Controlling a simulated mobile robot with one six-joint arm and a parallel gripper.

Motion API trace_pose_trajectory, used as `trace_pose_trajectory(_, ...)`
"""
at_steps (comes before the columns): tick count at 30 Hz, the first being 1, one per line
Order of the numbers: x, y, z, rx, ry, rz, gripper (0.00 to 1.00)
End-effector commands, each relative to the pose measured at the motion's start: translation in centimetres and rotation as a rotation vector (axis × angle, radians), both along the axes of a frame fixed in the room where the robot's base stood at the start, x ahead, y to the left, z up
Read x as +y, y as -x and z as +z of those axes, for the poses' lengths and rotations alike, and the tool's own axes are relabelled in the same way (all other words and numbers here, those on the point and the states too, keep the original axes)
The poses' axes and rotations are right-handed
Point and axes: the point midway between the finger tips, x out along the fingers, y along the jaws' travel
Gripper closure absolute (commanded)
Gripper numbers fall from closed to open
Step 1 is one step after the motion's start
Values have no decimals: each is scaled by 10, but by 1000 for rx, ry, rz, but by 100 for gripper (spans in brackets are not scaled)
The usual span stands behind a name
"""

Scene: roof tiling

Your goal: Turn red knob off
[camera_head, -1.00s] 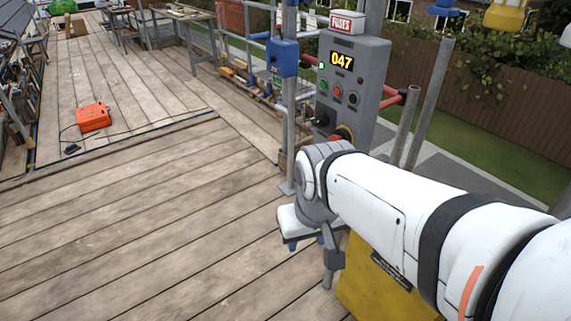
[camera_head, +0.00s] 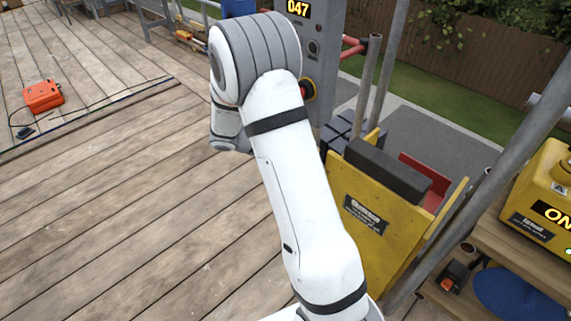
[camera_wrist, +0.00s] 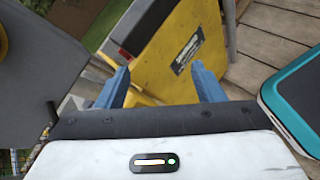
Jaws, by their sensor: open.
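The grey control box (camera_head: 325,60) stands beyond my arm, with a lit "047" display at its top edge. A round knob with yellow and red on it (camera_head: 308,89) shows low on the box, partly hidden by my arm. In the wrist view, a grey panel (camera_wrist: 45,75) fills the left side, with a sliver of yellow round part at the left edge. My gripper (camera_wrist: 161,88) has its two blue fingers spread with nothing between them. It points towards a yellow panel, not the knob. In the head view my gripper is hidden behind my arm.
A yellow panelled stand (camera_head: 370,215) with a dark top is right of my arm. Metal poles (camera_head: 395,70) rise beside the box. A yellow "ON" machine (camera_head: 545,200) sits on a wooden shelf at right. An orange case (camera_head: 43,96) and cable lie on the open deck at left.

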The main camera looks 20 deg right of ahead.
Motion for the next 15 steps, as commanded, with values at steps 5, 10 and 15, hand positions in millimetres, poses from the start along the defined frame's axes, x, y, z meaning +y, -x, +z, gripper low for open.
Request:
trace_pose_trajectory(5,-7,-48,-62,162,183,186,38)
trace_pose_trajectory(10,-4,-86,-124,286,346,368,38)
trace_pose_trajectory(15,5,-108,-179,370,472,524,38)
